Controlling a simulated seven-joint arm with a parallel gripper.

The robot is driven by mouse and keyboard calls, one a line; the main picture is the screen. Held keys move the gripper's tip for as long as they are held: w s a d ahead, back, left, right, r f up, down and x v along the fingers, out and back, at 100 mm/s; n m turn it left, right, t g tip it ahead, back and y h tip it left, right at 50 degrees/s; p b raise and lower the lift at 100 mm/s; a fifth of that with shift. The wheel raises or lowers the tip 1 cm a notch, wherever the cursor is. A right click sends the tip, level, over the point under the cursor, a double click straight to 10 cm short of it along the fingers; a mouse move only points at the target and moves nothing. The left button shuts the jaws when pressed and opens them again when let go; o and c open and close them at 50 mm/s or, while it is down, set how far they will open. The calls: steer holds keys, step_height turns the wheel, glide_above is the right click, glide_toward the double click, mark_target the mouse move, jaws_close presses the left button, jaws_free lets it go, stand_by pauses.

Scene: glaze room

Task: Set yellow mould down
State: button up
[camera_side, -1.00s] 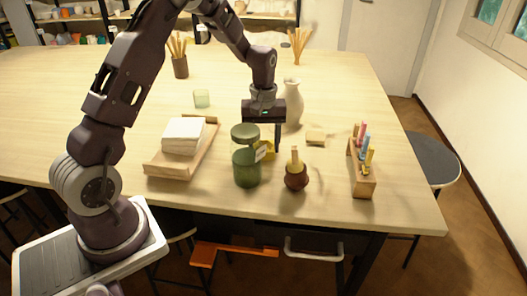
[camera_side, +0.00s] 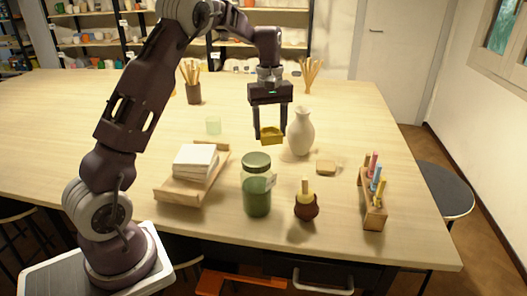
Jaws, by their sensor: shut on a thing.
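The yellow mould (camera_side: 271,136) is a small yellow block-like piece. My gripper (camera_side: 270,133) is shut on it and holds it between its two dark fingers. It appears raised above the table, behind the green jar and just left of the white vase. The wooden table (camera_side: 110,150) spreads beneath it. The mould's underside and its exact height are hard to tell.
A green lidded jar (camera_side: 257,190), a brown pot (camera_side: 306,207) and a rack with coloured sticks (camera_side: 373,212) stand near the front. The white vase (camera_side: 300,132) is close to my gripper. White tiles (camera_side: 194,162) lie on a wooden tray (camera_side: 180,193). The table's left is largely clear.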

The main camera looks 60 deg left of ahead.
steer(key=w+a+n, duration=0.4)
steer(key=a, duration=0.8)
glide_toward(258, 147)
steer(key=f, duration=0.6)
steer(key=shift+w+d, duration=0.1)
steer(key=shift+d, duration=0.15)
steer(key=o, duration=1.4)
steer(key=shift+f, duration=0.1)
